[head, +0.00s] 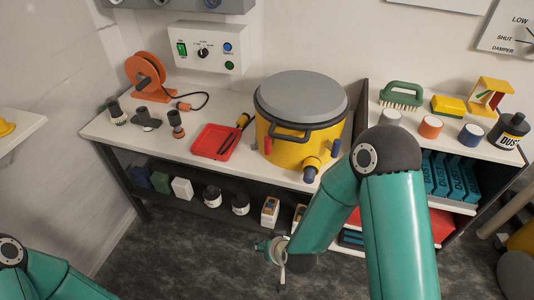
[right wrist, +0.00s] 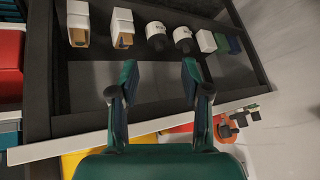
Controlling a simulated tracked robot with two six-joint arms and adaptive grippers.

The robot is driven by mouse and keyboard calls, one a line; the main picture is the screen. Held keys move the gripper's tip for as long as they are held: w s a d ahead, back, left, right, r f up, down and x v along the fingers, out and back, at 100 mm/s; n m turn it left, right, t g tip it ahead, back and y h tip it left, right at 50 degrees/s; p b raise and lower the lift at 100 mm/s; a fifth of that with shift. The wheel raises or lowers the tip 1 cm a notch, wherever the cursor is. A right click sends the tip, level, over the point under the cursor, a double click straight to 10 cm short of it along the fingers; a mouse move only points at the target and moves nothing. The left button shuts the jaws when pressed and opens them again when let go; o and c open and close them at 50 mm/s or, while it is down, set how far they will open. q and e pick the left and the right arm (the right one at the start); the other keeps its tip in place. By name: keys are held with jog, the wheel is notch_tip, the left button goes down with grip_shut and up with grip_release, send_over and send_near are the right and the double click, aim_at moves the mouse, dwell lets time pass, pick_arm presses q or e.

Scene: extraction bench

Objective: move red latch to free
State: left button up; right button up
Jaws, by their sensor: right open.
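The red latch (head: 267,146) is a small upright red piece on the left front of the yellow drum (head: 283,154), which stands on the bench under a grey lid (head: 302,97). A blue latch (head: 336,147) is on the drum's right side. My right gripper (head: 273,252) is in front of the bench, below its top and apart from the latch. In the right wrist view it is open and empty (right wrist: 158,76), facing the lower shelf. My left arm shows at the bottom left; its gripper is out of view.
A red tray (head: 214,142) with a dark tool lies left of the drum. A yellow outlet with a blue end (head: 310,174) sticks out at the drum's front. An orange reel (head: 147,76) and small fittings stand farther left. Bottles and boxes (right wrist: 158,35) fill the lower shelf.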

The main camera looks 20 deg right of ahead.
jog(key=w+r+t+h+b, duration=0.2)
jog(key=w+r+t+b, duration=0.4)
jog(key=w, duration=0.2)
jog(key=m+t+h+b, duration=0.3)
jog(key=t+h+b, duration=0.1)
jog(key=h+b, duration=0.15)
send_near(267, 144)
jog(key=shift+h, duration=0.45)
jog(key=x, duration=1.1)
jog(key=shift+w+a+f+p, duration=0.15)
jog(key=shift+w+p, duration=0.05)
jog(key=shift+p, duration=0.15)
pick_arm(q)
notch_tip(267, 144, down, 14)
jog(key=shift+r, duration=0.25)
pick_arm(e)
grip_shut()
jog(key=shift+a, duration=0.2)
pick_arm(q)
jog(key=shift+r, duration=0.15)
pick_arm(e)
jog(key=shift+d, duration=0.1)
